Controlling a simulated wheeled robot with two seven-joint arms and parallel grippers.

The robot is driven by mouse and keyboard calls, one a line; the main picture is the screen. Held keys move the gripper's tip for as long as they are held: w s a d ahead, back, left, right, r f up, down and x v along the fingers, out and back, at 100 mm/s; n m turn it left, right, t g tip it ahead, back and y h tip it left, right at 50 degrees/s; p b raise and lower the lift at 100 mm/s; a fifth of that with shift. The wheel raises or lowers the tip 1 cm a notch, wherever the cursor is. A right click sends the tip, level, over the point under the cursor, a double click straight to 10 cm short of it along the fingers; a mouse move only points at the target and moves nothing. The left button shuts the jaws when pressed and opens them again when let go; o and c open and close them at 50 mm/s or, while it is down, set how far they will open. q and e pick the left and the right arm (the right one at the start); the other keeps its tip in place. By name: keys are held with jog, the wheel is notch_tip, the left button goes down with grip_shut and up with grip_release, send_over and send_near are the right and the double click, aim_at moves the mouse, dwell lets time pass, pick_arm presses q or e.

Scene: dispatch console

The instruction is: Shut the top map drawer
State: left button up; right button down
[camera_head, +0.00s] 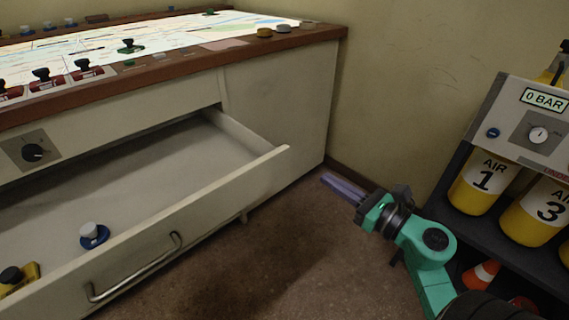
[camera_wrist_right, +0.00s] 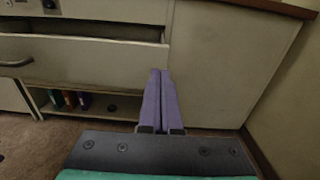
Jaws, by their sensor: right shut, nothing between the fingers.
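The top map drawer (camera_head: 190,208) is pulled open from the white console in the head view, with a long metal bar handle (camera_head: 135,268) on its front. A blue-based knob piece (camera_head: 94,235) and a yellow piece (camera_head: 20,277) lie inside it. In the right wrist view the drawer front (camera_wrist_right: 90,60) shows at the left, with a gap above it. My right gripper (camera_head: 325,178) is shut and empty, to the right of the drawer and apart from it in the head view. Its purple fingers also show in the wrist view (camera_wrist_right: 160,75). My left gripper is not in view.
The lit map table (camera_head: 150,38) with wooden edge (camera_head: 180,66) tops the console. A rack with yellow air cylinders (camera_head: 484,184) and a gauge panel (camera_head: 535,128) stands at the right. Below the drawer is an open shelf (camera_wrist_right: 125,108) with several coloured items. Brown floor (camera_head: 290,260) lies clear between.

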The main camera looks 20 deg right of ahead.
aim_at(285, 151)
jog(key=p+x, duration=0.1)
jog(key=x, duration=1)
jog(key=shift+w+a, duration=0.1)
jog(key=shift+w, duration=0.25)
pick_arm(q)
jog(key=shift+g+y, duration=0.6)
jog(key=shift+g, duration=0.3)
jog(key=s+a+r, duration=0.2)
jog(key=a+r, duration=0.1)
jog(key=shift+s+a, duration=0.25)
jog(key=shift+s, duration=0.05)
pick_arm(e)
jog(key=shift+w+a, duration=0.1)
jog(key=shift+w, duration=0.15)
